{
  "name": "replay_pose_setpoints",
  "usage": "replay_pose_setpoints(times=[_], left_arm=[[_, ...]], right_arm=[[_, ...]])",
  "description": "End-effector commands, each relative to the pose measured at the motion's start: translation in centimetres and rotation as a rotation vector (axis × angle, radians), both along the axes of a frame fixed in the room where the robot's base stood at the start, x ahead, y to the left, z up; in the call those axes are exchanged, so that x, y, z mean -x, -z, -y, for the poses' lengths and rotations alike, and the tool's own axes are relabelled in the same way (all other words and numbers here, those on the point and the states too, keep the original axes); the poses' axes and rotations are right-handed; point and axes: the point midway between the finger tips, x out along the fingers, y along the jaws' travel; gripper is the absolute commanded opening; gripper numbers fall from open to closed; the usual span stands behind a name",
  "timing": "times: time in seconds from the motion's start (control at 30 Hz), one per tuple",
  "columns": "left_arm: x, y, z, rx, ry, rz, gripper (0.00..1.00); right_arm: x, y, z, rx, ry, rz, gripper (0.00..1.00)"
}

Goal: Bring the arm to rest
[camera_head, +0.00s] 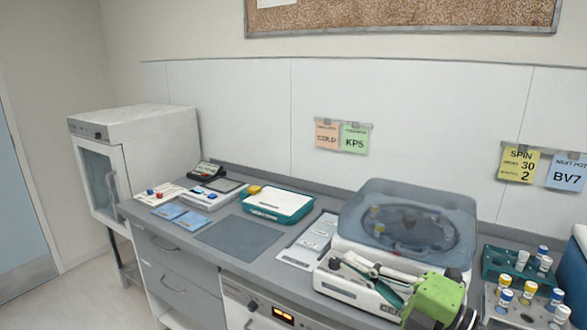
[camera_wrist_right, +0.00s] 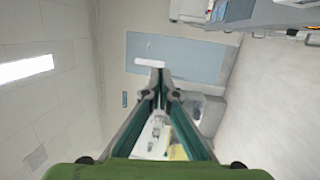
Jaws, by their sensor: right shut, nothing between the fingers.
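My right gripper (camera_head: 340,262) reaches in from the lower right in the head view, with a green wrist and dark teal fingers pointing left. It is in front of the centrifuge (camera_head: 455,255), whose tinted lid is down. The fingers are shut with nothing between them. The right wrist view shows the fingertips (camera_wrist_right: 160,90) drawn together, with the room's wall, ceiling and a blue door (camera_wrist_right: 185,58) beyond. My left gripper is not in view.
A tube rack (camera_head: 493,318) with several capped tubes stands at the right. A teal-rimmed tray (camera_head: 262,213), a grey mat (camera_head: 238,240) and a glass-fronted cabinet (camera_head: 150,135) are farther left. Space above the left counter is clear.

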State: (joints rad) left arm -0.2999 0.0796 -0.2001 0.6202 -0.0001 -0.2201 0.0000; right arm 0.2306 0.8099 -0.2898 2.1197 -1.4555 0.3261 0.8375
Motion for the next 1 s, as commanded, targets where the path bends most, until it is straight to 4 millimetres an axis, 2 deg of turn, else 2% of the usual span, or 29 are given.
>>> replay_pose_setpoints(times=[0.07, 0.13, 0.2, 0.27, 0.37, 0.47, 0.5, 0.6, 0.7, 0.8, 0.9, 1.0], left_arm=[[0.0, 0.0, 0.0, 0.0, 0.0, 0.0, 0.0], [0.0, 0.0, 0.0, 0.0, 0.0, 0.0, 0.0], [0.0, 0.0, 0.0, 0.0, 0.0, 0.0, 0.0], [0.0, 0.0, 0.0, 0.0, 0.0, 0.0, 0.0], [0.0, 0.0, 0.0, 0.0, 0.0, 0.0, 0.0], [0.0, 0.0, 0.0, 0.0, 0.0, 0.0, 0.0], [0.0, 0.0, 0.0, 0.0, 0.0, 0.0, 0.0], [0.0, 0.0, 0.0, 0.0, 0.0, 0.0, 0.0], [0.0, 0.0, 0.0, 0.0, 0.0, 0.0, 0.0], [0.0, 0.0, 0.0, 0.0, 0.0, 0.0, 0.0], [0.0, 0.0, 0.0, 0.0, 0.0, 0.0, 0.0], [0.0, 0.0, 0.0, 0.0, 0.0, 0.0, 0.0]], right_arm=[[0.4, -1.8, 0.6, -0.211, 0.057, -0.004, 0.0], [0.2, -2.7, 2.4, -0.378, 0.139, -0.022, 0.0], [-0.1, -2.6, 4.9, -0.535, 0.242, -0.063, 0.0], [-0.4, -1.5, 7.2, -0.653, 0.345, -0.115, 0.0], [-0.4, 2.3, 11.3, -0.818, 0.539, -0.239, 0.0], [0.7, 8.2, 14.6, -0.936, 0.746, -0.411, 0.0], [1.5, 10.9, 15.6, -0.969, 0.83, -0.492, 0.0], [4.7, 17.8, 16.7, -1.013, 1.017, -0.708, 0.0], [8.9, 24.0, 16.5, -1.009, 1.171, -0.937, 0.0], [13.5, 28.8, 15.2, -0.976, 1.278, -1.152, 0.0], [17.9, 32.0, 13.5, -0.925, 1.345, -1.339, 0.0], [22.0, 34.2, 11.7, -0.87, 1.386, -1.509, 0.0]])
